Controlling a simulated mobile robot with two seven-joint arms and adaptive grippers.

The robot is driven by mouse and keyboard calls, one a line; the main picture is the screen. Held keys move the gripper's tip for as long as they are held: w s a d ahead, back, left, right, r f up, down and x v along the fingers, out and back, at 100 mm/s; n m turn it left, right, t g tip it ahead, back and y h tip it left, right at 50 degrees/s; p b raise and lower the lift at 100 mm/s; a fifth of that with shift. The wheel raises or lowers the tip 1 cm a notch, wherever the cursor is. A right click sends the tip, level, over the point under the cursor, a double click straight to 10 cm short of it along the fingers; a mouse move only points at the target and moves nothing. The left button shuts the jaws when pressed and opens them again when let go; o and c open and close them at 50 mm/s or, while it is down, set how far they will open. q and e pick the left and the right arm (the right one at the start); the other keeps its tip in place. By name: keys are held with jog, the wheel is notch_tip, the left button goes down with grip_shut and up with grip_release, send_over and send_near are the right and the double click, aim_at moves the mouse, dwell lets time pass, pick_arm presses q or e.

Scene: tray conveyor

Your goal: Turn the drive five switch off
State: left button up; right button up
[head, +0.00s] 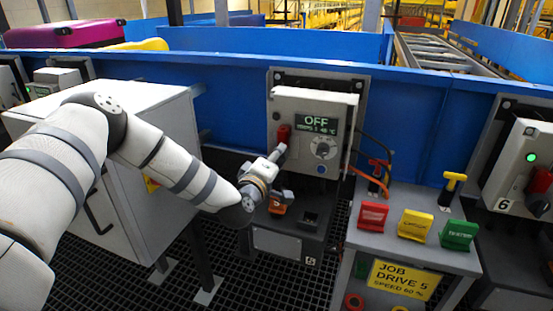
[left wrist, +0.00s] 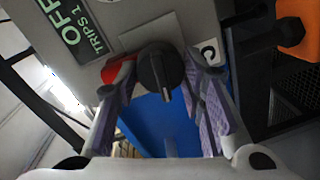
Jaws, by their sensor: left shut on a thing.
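The drive five box (head: 345,105), marked 5 on the stand below, has a display (head: 317,124) reading OFF with a trips line under it. My left gripper (head: 279,154) is at the box's left front, by a red part (head: 283,133). In the left wrist view the fingers of my left gripper (left wrist: 165,105) stand on both sides of a black switch handle (left wrist: 160,68) and are shut on it. A red part (left wrist: 118,70) shows behind one finger. The contact is partly hidden in the head view. My right gripper is not in view.
A grey stand (head: 400,240) with red, yellow and green tags is to the right, beside orange and black cables. The drive 6 box (head: 518,165) with a green lamp is at far right. A grey cabinet (head: 150,225) is at left.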

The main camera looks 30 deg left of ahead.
pick_arm(q)
jog(key=shift+n, duration=0.9)
jog(key=o, duration=1.1)
jog(key=shift+o, duration=0.2)
jog(key=shift+s, duration=0.1)
jog(key=f+v, duration=0.1)
jog(key=v, duration=1)
jog(key=shift+s+r, duration=0.45)
jog(key=shift+r, duration=0.1)
